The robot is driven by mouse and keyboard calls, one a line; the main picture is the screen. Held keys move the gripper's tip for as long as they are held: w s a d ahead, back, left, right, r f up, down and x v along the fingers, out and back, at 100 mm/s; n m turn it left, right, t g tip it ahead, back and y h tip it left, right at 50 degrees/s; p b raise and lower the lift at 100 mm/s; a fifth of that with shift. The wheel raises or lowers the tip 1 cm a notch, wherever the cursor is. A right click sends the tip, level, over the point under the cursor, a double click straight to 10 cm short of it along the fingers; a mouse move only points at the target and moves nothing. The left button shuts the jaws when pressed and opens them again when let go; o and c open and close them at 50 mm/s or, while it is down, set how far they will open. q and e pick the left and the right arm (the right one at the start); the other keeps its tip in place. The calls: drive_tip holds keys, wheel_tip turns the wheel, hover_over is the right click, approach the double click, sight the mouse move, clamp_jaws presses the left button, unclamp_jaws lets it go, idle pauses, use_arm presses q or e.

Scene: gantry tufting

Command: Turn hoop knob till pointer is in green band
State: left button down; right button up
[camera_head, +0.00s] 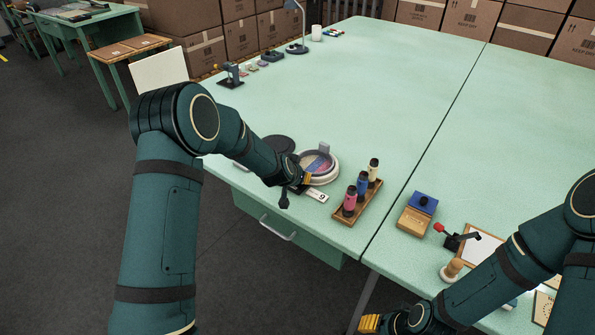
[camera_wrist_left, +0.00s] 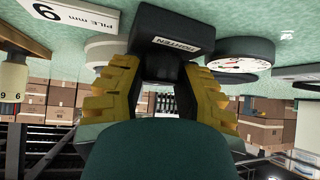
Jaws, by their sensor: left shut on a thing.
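The round hoop (camera_head: 327,174) lies on the green table with pink and purple cloth in it. My left gripper (camera_head: 303,181) is at its near left edge. In the left wrist view, the picture is upside down and the yellow fingers of my left gripper (camera_wrist_left: 158,88) are shut on the dark knob (camera_wrist_left: 172,22), labelled TIGHTEN. A white round dial (camera_wrist_left: 238,62) with a dark rim shows beside the knob; its pointer and green band are too small to make out. My right gripper (camera_head: 371,323) is low at the bottom edge, its fingers partly cut off and its opening unclear.
A PILE mm card (camera_wrist_left: 72,14) lies near the knob. The table's far middle is clear.

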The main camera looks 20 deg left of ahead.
use_arm(q)
drive_tip(key=shift+n+y+p, duration=0.5)
drive_tip(key=shift+n+p, duration=0.1)
drive_tip(key=c, duration=0.6)
unclamp_jaws()
drive_tip(key=v, duration=1.2)
